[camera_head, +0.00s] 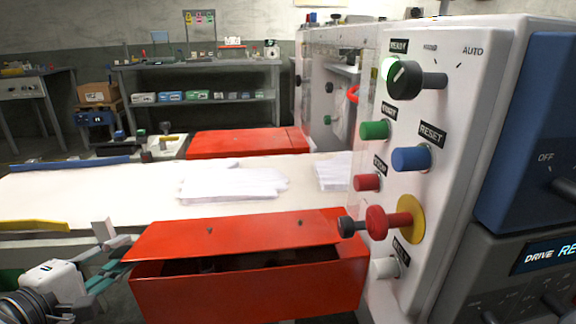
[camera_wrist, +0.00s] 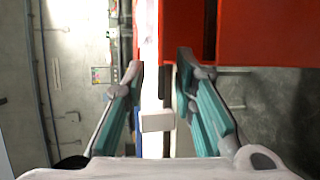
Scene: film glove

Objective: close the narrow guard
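The near red guard (camera_head: 235,234) has its flat lid raised a little, with a dark gap above its red front box (camera_head: 250,287). I take it for the narrow guard. In the wrist view the lid (camera_wrist: 182,25) is a red strip, with the dark gap between it and the box (camera_wrist: 265,35). My gripper (camera_head: 116,243) is at the guard's left end, teal fingers apart, nothing seen held. In the wrist view my gripper (camera_wrist: 160,68) has its right fingertip over or near the lid's end and its left fingertip clear of it. I cannot tell if they touch.
A second red guard (camera_head: 245,142) lies across the white belt (camera_head: 110,195), which carries white gloves (camera_head: 230,182). Shelving stands behind.

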